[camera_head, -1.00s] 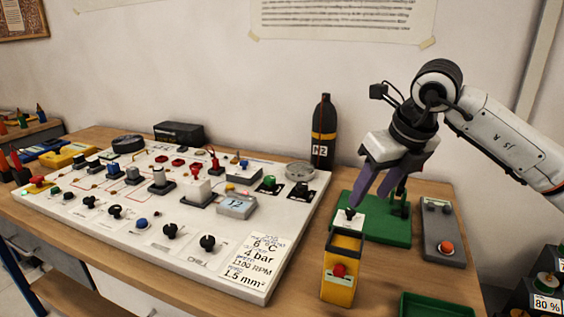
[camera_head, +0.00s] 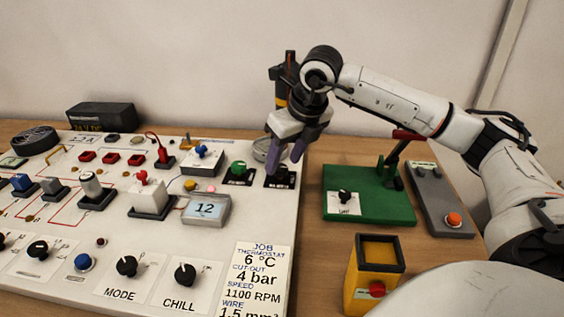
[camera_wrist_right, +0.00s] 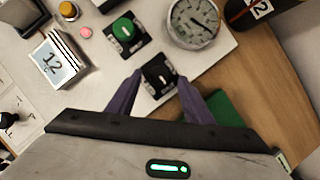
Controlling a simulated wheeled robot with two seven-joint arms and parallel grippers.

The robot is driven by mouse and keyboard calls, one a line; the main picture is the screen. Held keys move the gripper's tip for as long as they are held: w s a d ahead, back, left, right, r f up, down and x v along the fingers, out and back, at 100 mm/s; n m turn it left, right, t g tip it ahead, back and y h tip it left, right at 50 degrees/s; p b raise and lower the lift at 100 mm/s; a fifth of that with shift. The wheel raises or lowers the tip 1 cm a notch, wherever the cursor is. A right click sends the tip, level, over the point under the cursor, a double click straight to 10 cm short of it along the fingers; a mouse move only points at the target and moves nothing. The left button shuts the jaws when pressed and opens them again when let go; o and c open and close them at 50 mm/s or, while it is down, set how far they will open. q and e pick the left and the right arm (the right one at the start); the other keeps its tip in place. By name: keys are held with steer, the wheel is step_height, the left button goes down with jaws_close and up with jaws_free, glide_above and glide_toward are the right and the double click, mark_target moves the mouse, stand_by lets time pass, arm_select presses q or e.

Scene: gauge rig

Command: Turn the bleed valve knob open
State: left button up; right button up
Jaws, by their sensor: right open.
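A black knob (camera_head: 281,172) sits on a small dark base at the far right corner of the white panel (camera_head: 222,232). Its label is too small to read, so I cannot confirm it is the bleed valve. A green knob (camera_head: 238,168) is just left of it. My right gripper (camera_head: 288,152) is over the black knob, pointing down, its fingers partly hiding it. In the right wrist view the black knob (camera_wrist_right: 159,75) lies between the spread fingertips of the open right gripper (camera_wrist_right: 160,82). I cannot tell whether they touch it. My left gripper is not in view.
A round gauge (camera_wrist_right: 194,22) stands close behind the black knob, with a dark bottle (camera_wrist_right: 257,10) beyond. A green board (camera_head: 372,207) with a knob, a grey box (camera_head: 440,200) and a yellow box (camera_head: 372,277) stand right of the panel.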

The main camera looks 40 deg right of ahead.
steer(key=shift+x, duration=0.75)
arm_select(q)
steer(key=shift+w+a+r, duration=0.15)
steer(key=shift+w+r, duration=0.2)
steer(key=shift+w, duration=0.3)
arm_select(e)
steer(key=shift+w+f, duration=0.1)
steer(key=c, duration=1.1)
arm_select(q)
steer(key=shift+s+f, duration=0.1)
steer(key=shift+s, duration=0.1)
